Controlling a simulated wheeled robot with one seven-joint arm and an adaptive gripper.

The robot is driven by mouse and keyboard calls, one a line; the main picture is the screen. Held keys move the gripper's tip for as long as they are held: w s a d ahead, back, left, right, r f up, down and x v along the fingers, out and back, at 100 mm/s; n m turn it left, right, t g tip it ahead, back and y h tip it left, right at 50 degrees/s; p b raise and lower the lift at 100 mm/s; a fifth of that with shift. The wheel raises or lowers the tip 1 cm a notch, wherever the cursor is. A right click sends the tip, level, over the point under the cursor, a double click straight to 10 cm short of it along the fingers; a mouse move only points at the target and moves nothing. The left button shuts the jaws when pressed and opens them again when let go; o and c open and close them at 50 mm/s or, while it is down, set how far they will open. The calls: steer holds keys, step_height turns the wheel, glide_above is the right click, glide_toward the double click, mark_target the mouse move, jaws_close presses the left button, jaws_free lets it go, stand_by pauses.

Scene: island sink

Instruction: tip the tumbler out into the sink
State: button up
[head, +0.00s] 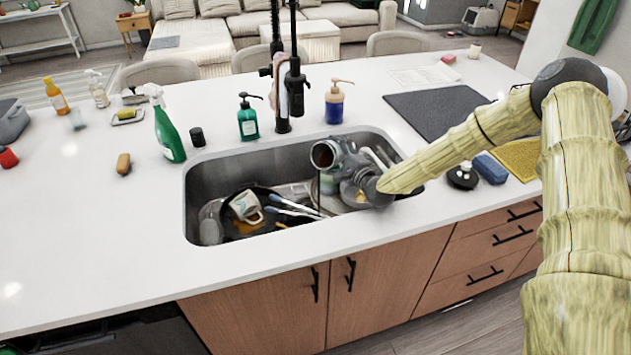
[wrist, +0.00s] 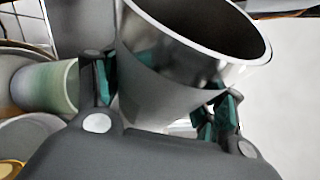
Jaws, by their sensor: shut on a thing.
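The tumbler (head: 324,154) is a metal cup with a dark, reddish-brown opening in the head view. My gripper (head: 342,158) is shut on it and holds it over the right half of the sink (head: 213,177). The tumbler is tilted, its mouth turned toward the left front of the head view. In the wrist view the tumbler (wrist: 165,98) sits between the green finger pads of my gripper (wrist: 163,100). Its shiny inner wall shows there; its bottom is hidden, and I cannot tell what is inside.
The sink holds a dark pan (head: 232,222) with a patterned mug (head: 246,207), brushes and other dishes. The tall black faucet (head: 296,85) and soap bottles (head: 248,122) stand behind the sink.

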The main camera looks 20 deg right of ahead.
mark_target(331, 142)
steer(key=shift+r+n+p, duration=0.3)
stand_by(0.8)
steer(key=shift+s+a+r+n+t+p, duration=0.2)
steer(key=shift+s+a+r+n+p, duration=0.15)
steer(key=shift+r+p, duration=0.35)
steer(key=shift+s+a+r+n+t+p, duration=0.2)
steer(key=shift+r+n+p, duration=0.25)
steer(key=shift+r+p, duration=0.2)
stand_by(1.1)
steer(key=shift+s+a+r+n+t+y+b, duration=0.15)
steer(key=shift+a+r+n+t+y+b, duration=0.15)
steer(key=shift+r+n+b, duration=0.55)
stand_by(1.4)
